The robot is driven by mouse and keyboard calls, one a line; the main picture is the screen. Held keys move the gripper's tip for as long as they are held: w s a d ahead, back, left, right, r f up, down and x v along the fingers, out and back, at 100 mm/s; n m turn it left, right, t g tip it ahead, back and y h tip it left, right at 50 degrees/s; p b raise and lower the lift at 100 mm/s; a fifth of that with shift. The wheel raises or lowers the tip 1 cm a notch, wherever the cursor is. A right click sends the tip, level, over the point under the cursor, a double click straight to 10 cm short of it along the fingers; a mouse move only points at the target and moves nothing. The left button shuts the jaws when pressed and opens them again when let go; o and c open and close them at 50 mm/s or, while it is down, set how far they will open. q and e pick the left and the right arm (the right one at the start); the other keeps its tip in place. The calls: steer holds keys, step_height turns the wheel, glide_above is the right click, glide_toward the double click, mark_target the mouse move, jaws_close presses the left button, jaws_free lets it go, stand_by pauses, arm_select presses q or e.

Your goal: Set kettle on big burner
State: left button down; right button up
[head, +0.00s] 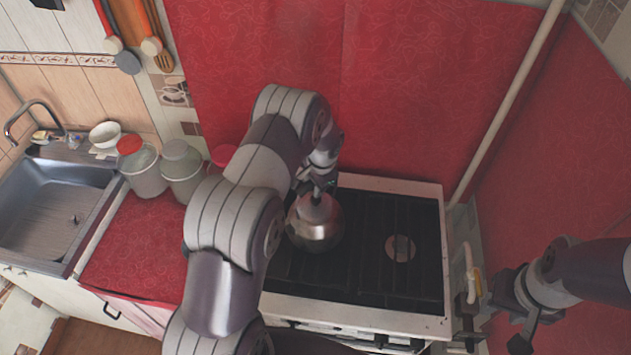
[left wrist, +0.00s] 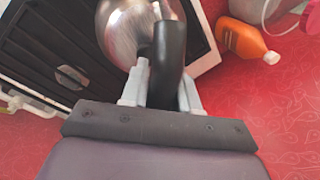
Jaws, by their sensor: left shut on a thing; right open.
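The shiny metal kettle (head: 315,228) is over the left part of the black stove grate. I cannot tell whether it touches the grate. My left gripper (head: 318,188) is shut on its black handle, which shows between the fingers (left wrist: 162,90) in the left wrist view, with the kettle body (left wrist: 125,25) beyond. A round burner (head: 400,248) shows bare on the right of the stove (head: 365,318); it also shows in the left wrist view (left wrist: 72,77). Any burner under the kettle is hidden. My right gripper (head: 494,326) is open and empty, right of the stove.
Several jars (head: 143,170) stand on the red counter (head: 135,245) between the sink (head: 55,205) and stove, partly behind my left arm. A pale pipe (head: 508,100) runs down the wall behind the stove's right corner. An orange bottle (left wrist: 242,40) shows in the left wrist view.

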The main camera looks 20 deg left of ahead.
arm_select(q)
steer(key=shift+r, duration=0.15)
steer(key=shift+w, duration=0.1)
steer(key=shift+f+b, duration=0.45)
steer(key=shift+f, duration=0.1)
steer(key=c, duration=0.8)
jaws_free()
steer(key=shift+s, duration=0.25)
